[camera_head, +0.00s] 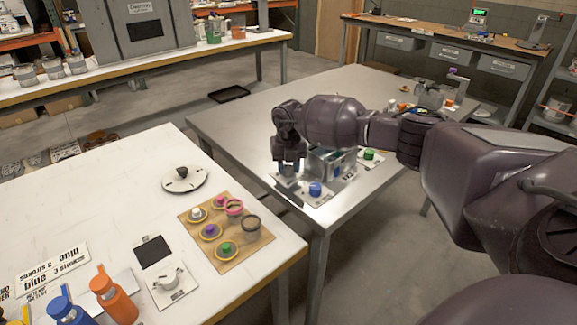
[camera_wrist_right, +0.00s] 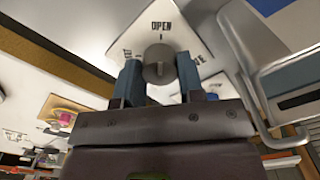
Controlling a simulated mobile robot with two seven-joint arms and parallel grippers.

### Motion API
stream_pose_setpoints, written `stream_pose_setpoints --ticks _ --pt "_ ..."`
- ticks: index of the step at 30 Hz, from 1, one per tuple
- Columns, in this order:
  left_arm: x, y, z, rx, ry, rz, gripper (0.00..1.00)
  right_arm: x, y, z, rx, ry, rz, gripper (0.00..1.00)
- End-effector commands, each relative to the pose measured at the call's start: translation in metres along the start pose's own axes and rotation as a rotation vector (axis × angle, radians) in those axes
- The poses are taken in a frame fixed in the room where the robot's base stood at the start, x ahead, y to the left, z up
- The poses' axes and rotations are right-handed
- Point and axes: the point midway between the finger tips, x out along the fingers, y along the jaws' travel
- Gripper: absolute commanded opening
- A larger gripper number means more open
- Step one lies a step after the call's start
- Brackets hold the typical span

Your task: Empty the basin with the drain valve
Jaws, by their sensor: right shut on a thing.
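The drain valve is a round grey knob (camera_wrist_right: 158,65) on a white plate (camera_wrist_right: 165,30) in the right wrist view. The plate reads "OPEN" at its top, with other lettering partly hidden at both sides. My right gripper (camera_wrist_right: 157,82) is shut on the knob, one blue-grey finger on each side. In the head view my right gripper (camera_head: 288,166) points down at the left side of the metal basin (camera_head: 344,169), hiding the knob. The basin stands on the grey table; its inside is mostly hidden by my arm. My left gripper is not in view.
A blue knob (camera_head: 315,189) and a green knob (camera_head: 369,154) on white plates stand close to the basin. The grey table (camera_head: 232,122) is clear to the left.

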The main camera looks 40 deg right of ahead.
Motion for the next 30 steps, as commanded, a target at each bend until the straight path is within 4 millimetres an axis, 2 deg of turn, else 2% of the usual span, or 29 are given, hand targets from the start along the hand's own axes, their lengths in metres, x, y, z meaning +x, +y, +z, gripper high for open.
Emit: stream_pose_setpoints --ticks 2,3,7,15,19,30 --pt "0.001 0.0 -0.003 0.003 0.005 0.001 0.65 0.001 0.0 -0.001 -0.001 0.002 -0.001 0.12" --pt "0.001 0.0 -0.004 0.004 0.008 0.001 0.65 0.001 0.0 -0.001 -0.001 0.002 -0.001 0.41" --pt "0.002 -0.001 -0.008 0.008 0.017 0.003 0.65 0.001 0.0 0.0 -0.001 0.002 0.0 0.61" --pt "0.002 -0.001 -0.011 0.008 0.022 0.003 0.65 -0.001 0.0 0.0 -0.001 0.0 0.0 0.61" --pt "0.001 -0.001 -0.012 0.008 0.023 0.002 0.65 -0.01 0.0 0.0 -0.001 -0.002 0.002 0.61" --pt "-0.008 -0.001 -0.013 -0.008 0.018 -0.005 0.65 -0.075 0.0 0.0 -0.001 -0.005 0.003 0.61"
